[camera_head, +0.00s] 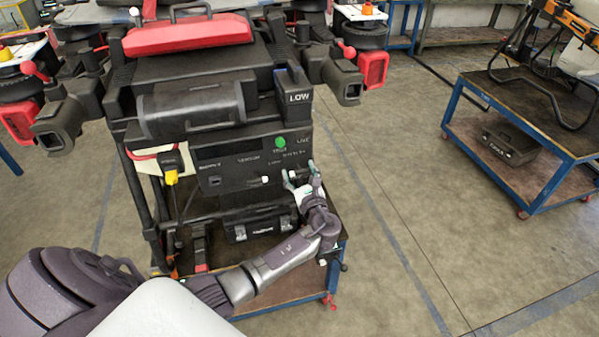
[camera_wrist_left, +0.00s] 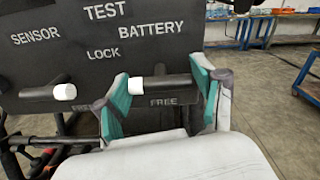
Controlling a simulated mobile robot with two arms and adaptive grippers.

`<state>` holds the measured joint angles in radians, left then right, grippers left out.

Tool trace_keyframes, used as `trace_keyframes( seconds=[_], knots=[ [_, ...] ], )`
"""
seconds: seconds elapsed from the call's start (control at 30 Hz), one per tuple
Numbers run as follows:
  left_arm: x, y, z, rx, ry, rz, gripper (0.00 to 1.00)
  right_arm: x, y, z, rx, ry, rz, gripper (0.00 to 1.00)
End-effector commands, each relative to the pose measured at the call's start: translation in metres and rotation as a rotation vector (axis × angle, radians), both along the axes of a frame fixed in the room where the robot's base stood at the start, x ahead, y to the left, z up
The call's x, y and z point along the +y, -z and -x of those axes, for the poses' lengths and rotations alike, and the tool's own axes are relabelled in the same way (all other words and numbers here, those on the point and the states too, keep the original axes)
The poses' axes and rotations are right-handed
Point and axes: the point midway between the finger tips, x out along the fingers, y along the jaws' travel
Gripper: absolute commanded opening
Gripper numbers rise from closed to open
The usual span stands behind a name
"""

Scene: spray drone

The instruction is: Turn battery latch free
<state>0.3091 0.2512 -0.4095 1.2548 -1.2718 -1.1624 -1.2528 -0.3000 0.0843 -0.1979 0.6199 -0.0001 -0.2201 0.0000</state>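The battery latch is a dark horizontal bar (camera_wrist_left: 170,80) with a white tip at its left end, below the words BATTERY and LOCK and above FREE on a dark panel, in the left wrist view. My left gripper (camera_wrist_left: 160,84) is open, with teal-padded fingers. One finger is beside the white tip and the other is at the bar's right end, so the latch lies between them. I cannot tell whether either finger touches it. In the head view, my left gripper (camera_head: 303,181) is at the panel's right side and hides the latch. My right gripper is not in view.
A similar sensor latch (camera_wrist_left: 50,93) with a white tip is to the left on the panel. A green button (camera_head: 280,142) is above. The panel is part of a large dark drone (camera_head: 190,100) on a cart. Floor to the right is clear up to a blue-framed cart (camera_head: 520,160).

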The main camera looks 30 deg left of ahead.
Motion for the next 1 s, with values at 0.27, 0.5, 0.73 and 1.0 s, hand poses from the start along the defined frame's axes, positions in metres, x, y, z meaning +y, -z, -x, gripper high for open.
trace_keyframes(
  seconds=[0.27,0.5,0.73,1.0],
  knots=[
    [0.000,0.000,0.000,0.000,0.000,0.000,0.23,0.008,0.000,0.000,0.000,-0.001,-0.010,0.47],
    [0.000,0.002,0.000,-0.024,-0.001,0.022,0.23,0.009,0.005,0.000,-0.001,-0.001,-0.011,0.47],
    [0.000,0.004,0.000,-0.118,0.000,0.102,0.23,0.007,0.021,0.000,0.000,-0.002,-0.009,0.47],
    [-0.001,0.006,0.000,-0.302,0.000,0.258,0.23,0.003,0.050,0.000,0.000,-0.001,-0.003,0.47]
  ],
)
